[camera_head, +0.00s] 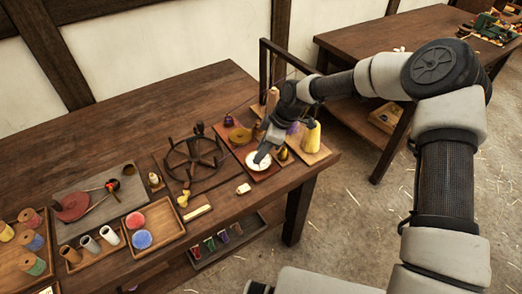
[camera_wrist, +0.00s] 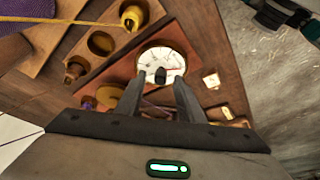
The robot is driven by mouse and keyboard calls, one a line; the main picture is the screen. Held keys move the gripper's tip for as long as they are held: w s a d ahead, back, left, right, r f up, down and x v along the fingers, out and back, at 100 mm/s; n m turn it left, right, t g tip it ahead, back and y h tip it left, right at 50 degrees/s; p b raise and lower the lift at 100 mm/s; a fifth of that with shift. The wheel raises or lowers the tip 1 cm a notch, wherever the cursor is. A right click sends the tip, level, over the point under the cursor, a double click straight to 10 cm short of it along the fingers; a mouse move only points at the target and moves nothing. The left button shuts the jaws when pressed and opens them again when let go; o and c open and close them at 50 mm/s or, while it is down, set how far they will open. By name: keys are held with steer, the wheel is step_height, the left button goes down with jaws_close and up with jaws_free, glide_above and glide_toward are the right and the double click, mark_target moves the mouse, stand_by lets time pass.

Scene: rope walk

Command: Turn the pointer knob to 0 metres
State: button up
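A round white dial (camera_head: 252,165) sits on a reddish-brown board (camera_head: 270,173) near the right end of the workbench. In the wrist view the dial (camera_wrist: 168,54) has dark markings too small to read. Its dark pointer knob (camera_wrist: 161,76) stands near the dial's lower middle in that view. My gripper (camera_wrist: 160,82) points down at the dial. Its two fingers are apart, one on each side of the knob, with gaps visible between. In the head view my gripper (camera_head: 261,158) is just over the dial and hides part of it. Which mark the knob points to cannot be told.
A yellow cone (camera_head: 311,138) of thread stands right of the dial. A dark spoked wheel (camera_head: 195,160) lies to the left. A small pale block (camera_head: 243,188) lies near the front edge. A second table (camera_head: 375,45) stands behind.

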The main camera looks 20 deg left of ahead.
steer(key=shift+r, duration=0.1)
steer(key=v, duration=1.7)
steer(key=shift+r+p, duration=0.2)
steer(key=shift+p, duration=0.15)
